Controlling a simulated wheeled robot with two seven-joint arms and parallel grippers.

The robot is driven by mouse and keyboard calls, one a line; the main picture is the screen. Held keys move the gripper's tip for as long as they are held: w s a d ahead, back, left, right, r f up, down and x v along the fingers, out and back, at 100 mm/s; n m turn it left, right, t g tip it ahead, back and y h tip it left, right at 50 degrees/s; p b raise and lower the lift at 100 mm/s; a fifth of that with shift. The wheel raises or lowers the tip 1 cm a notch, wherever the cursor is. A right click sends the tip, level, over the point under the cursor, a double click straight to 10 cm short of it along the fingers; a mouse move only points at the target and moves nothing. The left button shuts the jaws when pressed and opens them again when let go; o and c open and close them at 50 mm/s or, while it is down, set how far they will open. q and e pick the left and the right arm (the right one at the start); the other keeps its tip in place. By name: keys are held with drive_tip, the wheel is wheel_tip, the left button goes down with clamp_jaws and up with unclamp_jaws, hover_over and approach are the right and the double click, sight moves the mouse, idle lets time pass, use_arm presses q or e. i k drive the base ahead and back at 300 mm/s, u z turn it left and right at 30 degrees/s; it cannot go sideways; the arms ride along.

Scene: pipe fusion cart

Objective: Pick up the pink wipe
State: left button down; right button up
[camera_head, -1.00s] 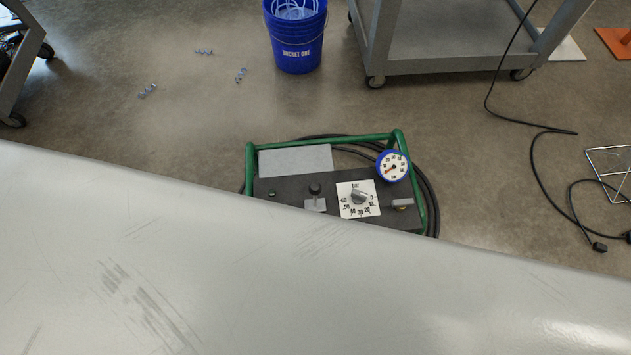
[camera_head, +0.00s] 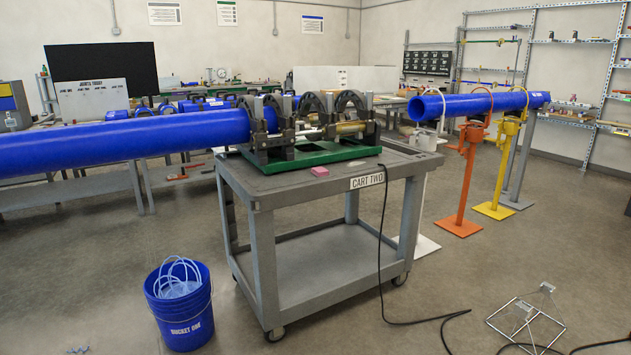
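A small pink block-like item (camera_head: 319,171), which looks like the pink wipe, lies near the front edge of the grey cart's top (camera_head: 290,187). It is just in front of the green base (camera_head: 345,155) of the pipe clamping machine (camera_head: 310,122). Neither of my grippers shows in the head view, so I cannot see whether they are open or shut.
A long blue pipe (camera_head: 120,140) runs in from the left into the clamps. Another blue pipe (camera_head: 470,104) rests on orange (camera_head: 463,190) and yellow stands (camera_head: 503,165). A blue bucket (camera_head: 180,310) stands left of the cart. A black cable (camera_head: 382,250) hangs down the cart's front.

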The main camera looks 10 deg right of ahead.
sight(319, 171)
drive_tip(key=z, duration=0.95)
drive_tip(key=k, duration=1.25)
drive_tip(key=z, duration=1.05)
drive_tip(key=i, duration=1.15)
drive_tip(key=u, duration=0.3)
drive_tip(key=i, duration=2.45)
drive_tip(key=u, duration=1.1)
drive_tip(key=i, duration=1.65)
drive_tip(key=u, duration=1.2)
